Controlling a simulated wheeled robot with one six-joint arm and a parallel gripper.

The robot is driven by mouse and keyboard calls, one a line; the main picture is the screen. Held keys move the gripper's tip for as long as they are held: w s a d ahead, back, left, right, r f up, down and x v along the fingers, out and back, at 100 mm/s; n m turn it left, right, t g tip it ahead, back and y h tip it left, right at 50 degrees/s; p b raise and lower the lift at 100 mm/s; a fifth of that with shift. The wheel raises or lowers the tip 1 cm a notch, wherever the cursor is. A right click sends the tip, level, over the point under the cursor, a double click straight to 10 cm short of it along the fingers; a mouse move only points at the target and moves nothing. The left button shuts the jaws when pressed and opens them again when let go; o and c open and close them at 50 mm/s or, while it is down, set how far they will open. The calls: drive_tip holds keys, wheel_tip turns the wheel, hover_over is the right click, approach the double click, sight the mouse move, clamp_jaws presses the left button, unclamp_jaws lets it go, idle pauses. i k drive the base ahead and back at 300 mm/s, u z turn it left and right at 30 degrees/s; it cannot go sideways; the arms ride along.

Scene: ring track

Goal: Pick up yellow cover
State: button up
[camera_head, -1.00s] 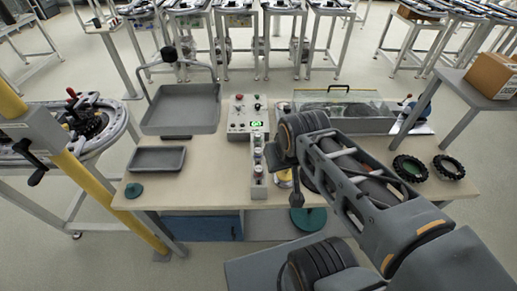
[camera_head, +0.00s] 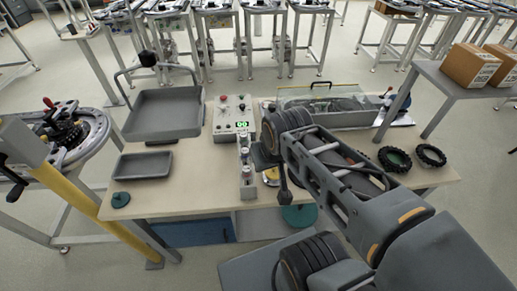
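A small round piece with a yellow rim (camera_head: 270,178), likely the yellow cover, lies on the workbench (camera_head: 205,190) near its front edge. My arm hides much of it. My gripper (camera_head: 285,194) points down just right of this piece in the picture, in front of the bench's front part. The fingers look small and dark, and I cannot tell their opening or whether they touch anything. A green round piece (camera_head: 299,217) shows below the gripper, lower than the bench top.
A rack of small cylinders (camera_head: 246,170) stands left of my gripper, close by. Behind are a control box (camera_head: 233,118) and a clear-lidded case (camera_head: 350,112). Grey trays (camera_head: 142,165) lie left. Black rings (camera_head: 394,158) lie right. Cardboard boxes (camera_head: 468,65) stand on a side table.

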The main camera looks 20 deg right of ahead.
sight(273, 173)
drive_tip(key=z, duration=3.2)
drive_tip(key=k, duration=1.35)
drive_tip(key=u, duration=2.35)
